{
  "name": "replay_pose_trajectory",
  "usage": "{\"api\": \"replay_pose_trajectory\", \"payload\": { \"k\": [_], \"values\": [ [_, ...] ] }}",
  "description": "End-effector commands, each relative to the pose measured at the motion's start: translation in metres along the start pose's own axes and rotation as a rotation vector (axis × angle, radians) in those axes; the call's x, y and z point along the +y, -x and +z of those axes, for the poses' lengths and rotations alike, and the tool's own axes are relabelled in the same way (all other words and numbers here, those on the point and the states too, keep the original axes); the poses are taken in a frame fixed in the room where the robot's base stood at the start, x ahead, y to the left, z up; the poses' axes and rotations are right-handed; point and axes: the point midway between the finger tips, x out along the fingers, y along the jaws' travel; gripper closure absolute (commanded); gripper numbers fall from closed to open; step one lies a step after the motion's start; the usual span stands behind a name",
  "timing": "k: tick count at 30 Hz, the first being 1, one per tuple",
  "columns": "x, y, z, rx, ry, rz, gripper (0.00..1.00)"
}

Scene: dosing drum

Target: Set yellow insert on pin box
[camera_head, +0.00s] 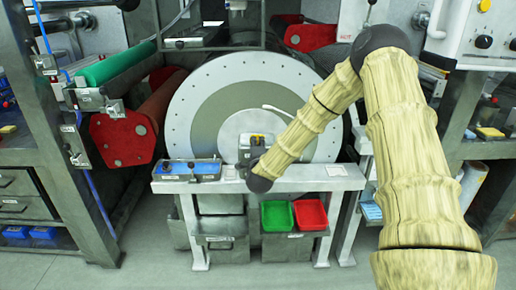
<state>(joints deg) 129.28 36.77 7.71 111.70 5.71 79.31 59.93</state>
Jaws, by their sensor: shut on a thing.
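A small yellow insert (257,138) shows at the grey block on the bench in front of the big round drum plate. The grey block (266,150) looks like the pin box, but its pins are too small to make out. My gripper (246,159) is at the left front of the block, small and dark, partly hidden by my wrist. It appears shut on the yellow insert; its fingertips are not clear. I cannot tell whether the insert rests on the box or is held just above it.
A blue tray (187,169) with small items lies on the left of the bench (310,184). Below are a green bin (277,216) and a red bin (310,215). Green (113,66) and red rollers stand left of the drum (190,112). Shelves flank both sides.

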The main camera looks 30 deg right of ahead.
Motion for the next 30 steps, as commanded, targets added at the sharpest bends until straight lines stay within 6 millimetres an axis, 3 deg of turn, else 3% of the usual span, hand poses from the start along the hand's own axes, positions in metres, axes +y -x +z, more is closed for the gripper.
{"api": "replay_pose_trajectory", "payload": {
  "k": [6, 19, 20, 22, 30],
  "values": [
    [0.015, 0.000, 0.000, -0.001, 0.000, 0.000, 1.00],
    [0.020, 0.000, 0.000, 0.000, -0.001, -0.001, 1.00],
    [0.019, 0.000, 0.000, -0.001, -0.001, -0.001, 0.77],
    [0.019, 0.000, 0.000, 0.000, 0.000, -0.001, 0.65],
    [0.018, 0.000, 0.000, 0.000, 0.000, -0.001, 0.61]
  ]
}}
